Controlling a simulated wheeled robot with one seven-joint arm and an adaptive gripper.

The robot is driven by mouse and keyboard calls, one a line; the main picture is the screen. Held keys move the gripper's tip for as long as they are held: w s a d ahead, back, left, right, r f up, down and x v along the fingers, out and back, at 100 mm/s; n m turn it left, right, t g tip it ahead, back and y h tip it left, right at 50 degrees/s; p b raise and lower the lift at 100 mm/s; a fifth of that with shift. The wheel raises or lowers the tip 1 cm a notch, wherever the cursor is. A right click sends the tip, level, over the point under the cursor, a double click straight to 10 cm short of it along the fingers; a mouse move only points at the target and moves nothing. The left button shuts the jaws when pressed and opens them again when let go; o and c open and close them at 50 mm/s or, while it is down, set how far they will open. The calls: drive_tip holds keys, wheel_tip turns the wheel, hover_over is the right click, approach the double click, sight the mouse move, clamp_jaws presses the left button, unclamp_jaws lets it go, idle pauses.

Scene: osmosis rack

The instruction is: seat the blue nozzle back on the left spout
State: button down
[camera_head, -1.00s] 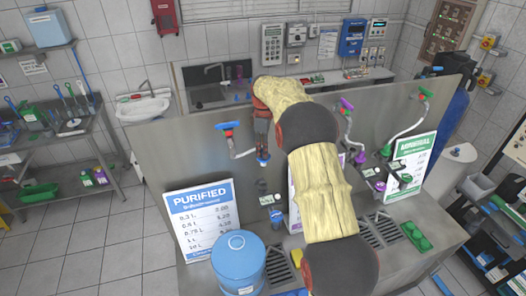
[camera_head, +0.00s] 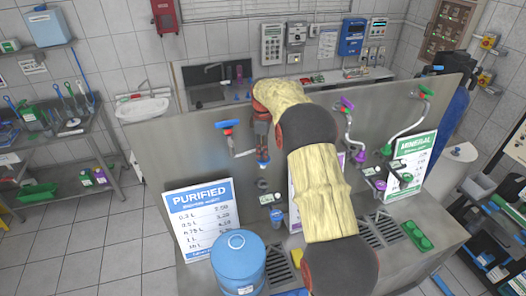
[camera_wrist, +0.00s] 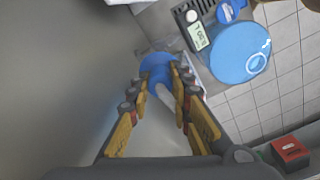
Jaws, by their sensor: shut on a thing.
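My gripper (camera_head: 263,157) points down in front of the steel panel, right of the left spout (camera_head: 240,153). The left spout hangs from the panel under a blue-handled tap (camera_head: 224,125). The nozzle appears apart from the spout in the head view. Its exact tilt is hard to tell.
A blue water jug (camera_head: 239,262) and the PURIFIED sign (camera_head: 200,220) stand on the counter below.

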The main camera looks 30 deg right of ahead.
wheel_tip(320, 180, down, 9)
drive_tip(key=b, duration=0.4)
drive_tip(key=shift+f+b, duration=0.2)
drive_tip(key=shift+b, duration=0.15)
idle(1.5)
drive_tip(key=shift+f, duration=0.45)
idle(0.7)
drive_tip(key=shift+f+b, duration=0.65)
drive_tip(key=shift+f, duration=0.3)
drive_tip(key=shift+f, duration=0.1)
drive_tip(key=shift+f, duration=0.35)
drive_tip(key=c, duration=1.5)
unclamp_jaws()
drive_tip(key=shift+c, duration=0.2)
drive_tip(key=shift+o, duration=0.6)
